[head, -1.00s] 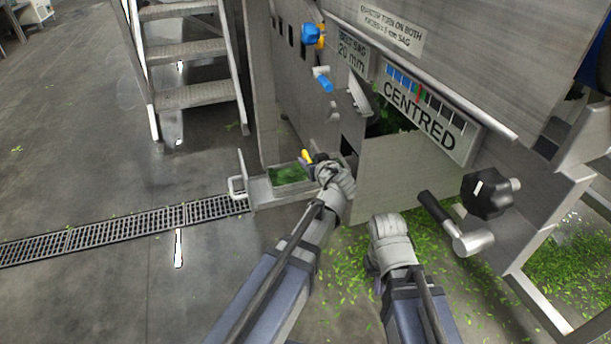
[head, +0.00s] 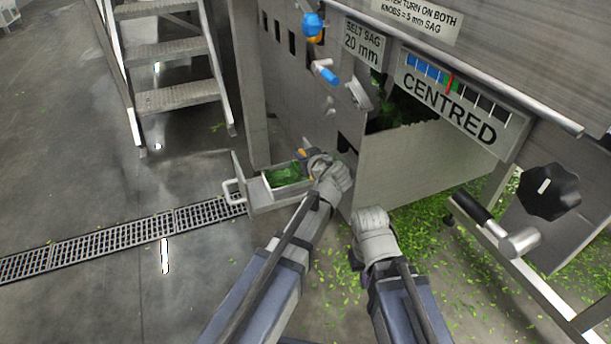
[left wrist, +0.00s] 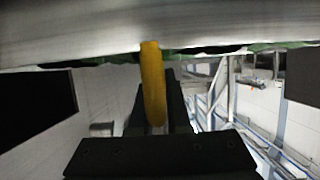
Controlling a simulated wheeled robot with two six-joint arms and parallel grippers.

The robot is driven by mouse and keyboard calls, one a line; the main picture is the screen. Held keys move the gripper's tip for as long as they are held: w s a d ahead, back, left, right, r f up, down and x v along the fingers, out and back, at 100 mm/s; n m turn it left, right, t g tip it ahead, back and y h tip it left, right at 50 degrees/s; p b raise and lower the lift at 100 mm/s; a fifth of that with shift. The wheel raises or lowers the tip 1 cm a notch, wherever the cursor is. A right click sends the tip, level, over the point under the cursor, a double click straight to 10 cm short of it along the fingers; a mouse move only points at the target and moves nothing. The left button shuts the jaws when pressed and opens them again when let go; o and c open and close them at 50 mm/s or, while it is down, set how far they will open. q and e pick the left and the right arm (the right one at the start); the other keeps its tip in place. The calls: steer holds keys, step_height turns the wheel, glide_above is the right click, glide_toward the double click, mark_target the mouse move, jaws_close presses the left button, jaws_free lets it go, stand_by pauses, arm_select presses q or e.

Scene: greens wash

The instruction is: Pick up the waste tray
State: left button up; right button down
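The waste tray (head: 265,187) is a pale, shallow tray full of green leaves, sitting low beside the machine in the head view. My left gripper (head: 306,156) is at the tray's right end. A yellow grip (head: 302,153) shows at its fingertips. In the left wrist view the yellow grip (left wrist: 152,85) stands between my dark fingers, which look closed around it, with leaves just behind. My right gripper (head: 370,218) hangs in front of the machine's lower panel, apart from the tray; its fingers are hidden by the wrist.
A metal holder with a loop handle (head: 232,192) stands at the tray's left. The machine's lower panel (head: 420,160) is close to the right. A black knob (head: 548,190) juts out at right. Steps (head: 178,95) stand behind left. The floor is open at left, beside a drain grate (head: 110,238).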

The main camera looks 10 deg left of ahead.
arm_select(q)
jaws_close()
stand_by(0.8)
steer(key=shift+r, duration=0.1)
